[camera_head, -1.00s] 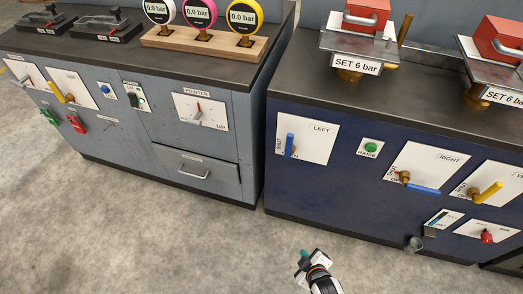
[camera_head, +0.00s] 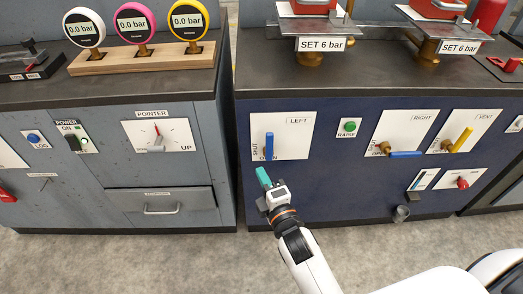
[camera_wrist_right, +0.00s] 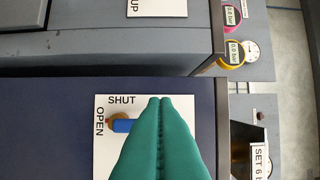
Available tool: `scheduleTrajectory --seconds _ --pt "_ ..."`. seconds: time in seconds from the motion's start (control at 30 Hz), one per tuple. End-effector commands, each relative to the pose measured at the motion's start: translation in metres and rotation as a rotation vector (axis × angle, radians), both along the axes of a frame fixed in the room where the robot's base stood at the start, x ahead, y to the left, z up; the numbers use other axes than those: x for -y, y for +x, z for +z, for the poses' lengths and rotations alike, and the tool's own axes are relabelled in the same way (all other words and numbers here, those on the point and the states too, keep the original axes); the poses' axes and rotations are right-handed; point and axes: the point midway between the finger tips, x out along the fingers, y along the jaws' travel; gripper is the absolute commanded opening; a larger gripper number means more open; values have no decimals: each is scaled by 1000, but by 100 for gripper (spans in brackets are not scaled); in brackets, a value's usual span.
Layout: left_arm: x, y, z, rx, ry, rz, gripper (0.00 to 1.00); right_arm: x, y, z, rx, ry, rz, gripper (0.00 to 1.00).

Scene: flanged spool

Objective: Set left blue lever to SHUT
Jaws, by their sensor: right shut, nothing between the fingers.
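The left blue lever (camera_head: 269,146) is on a white plate marked LEFT (camera_head: 297,125) on the dark blue cabinet front. Its handle stands upright in the head view. SHUT is printed at its left and OPEN at its lower end. In the right wrist view, the blue handle (camera_wrist_right: 122,126) shows beside its brass pivot, and teal fingers hide part of it. My right gripper (camera_head: 263,177) is shut and empty, just below the plate in the head view; its closed fingers also show in the right wrist view (camera_wrist_right: 160,130). Contact with the lever cannot be told. My left gripper is not in view.
A green RAISE button (camera_head: 349,127) is right of the plate. Farther right are the RIGHT blue lever (camera_head: 405,154) and yellow VENT lever (camera_head: 462,140). The countertop edge (camera_head: 340,92) juts above. The grey cabinet (camera_head: 150,185) stands left, and open floor lies in front.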

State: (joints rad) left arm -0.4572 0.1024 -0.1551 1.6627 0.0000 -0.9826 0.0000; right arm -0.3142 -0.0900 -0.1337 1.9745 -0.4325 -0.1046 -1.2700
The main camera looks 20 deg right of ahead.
Motion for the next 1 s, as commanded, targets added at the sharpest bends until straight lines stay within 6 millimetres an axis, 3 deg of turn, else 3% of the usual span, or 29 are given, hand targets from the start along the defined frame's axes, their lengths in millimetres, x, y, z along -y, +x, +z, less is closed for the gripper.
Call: scheduleTrajectory --seconds 0.27,0.67,0.8,1.0 --pt "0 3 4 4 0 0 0 -1 21 0 2 2 1 0" --pt "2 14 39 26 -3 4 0 -7 104 -1 1 4 1 0" --pt "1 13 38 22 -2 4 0 18 93 -1 -2 -1 0 0" --pt "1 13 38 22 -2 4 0 31 89 -1 -1 1 0 0"
